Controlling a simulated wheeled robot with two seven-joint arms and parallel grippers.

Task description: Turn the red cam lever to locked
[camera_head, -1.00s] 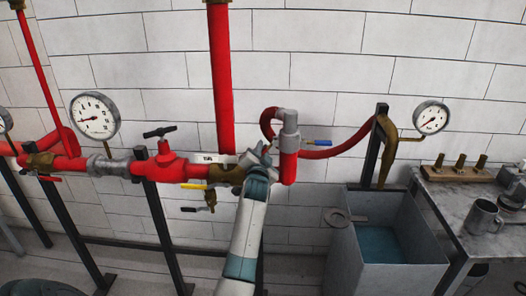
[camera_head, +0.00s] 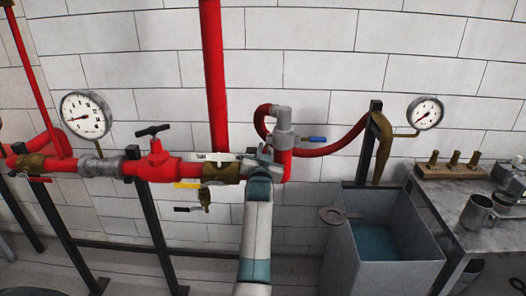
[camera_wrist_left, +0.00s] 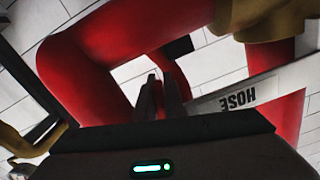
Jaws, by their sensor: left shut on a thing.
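The red cam lever (camera_wrist_left: 176,74) shows in the left wrist view as a short curved red bar at the dark fingertips of my left gripper (camera_wrist_left: 160,98). The fingers are close together, shut on the lever, and hide part of it. In the head view my left gripper (camera_head: 263,155) is at the left side of the red hose outlet pipe, below its grey coupling (camera_head: 284,127). The lever is too small and covered to make out there, and I cannot tell its exact angle. My right gripper is not in view.
A "HOSE" label plate (camera_wrist_left: 238,98) lies right of the fingers in the wrist view. A red hose (camera_head: 338,145), a blue-handled valve (camera_head: 314,139) and a yellow-handled valve (camera_head: 190,185) are close by. A grey tank (camera_head: 345,240) and a bench (camera_head: 460,215) stand at right.

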